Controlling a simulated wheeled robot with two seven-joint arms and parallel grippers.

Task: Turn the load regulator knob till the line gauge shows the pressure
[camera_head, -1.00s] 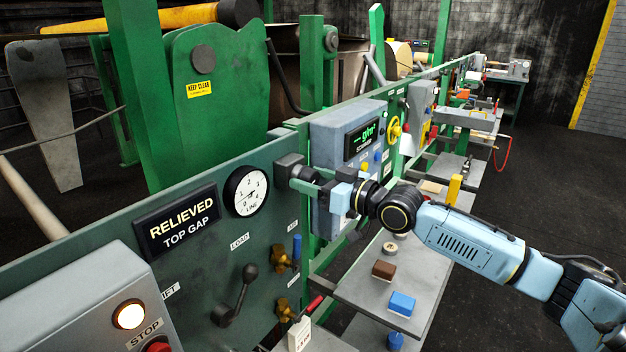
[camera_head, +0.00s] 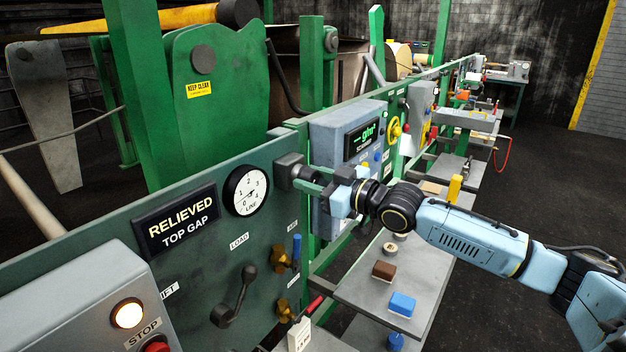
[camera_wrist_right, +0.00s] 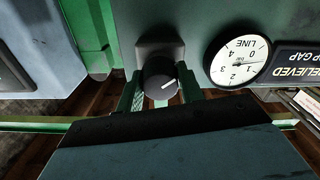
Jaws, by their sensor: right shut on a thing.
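The dark load regulator knob (camera_wrist_right: 160,78) sits on a square block on the panel, its white mark pointing to the right and slightly up in the wrist view. My right gripper (camera_head: 308,181) is shut on the knob, a green finger on each side; the knob shows only partly in the head view (camera_head: 291,170). The round white line gauge (camera_head: 246,190) is just left of the knob. It also shows upside down in the wrist view (camera_wrist_right: 239,60), where its needle seems to lie between 0 and 1, nearer 1. My left gripper is out of view.
The panel carries a "RELIEVED TOP GAP" display (camera_head: 178,220), a black lever (camera_head: 238,298) and brass valves (camera_head: 282,260). A grey box with a green readout (camera_head: 345,140) stands right of the knob. A shelf (camera_head: 365,292) with small blocks lies below my right arm.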

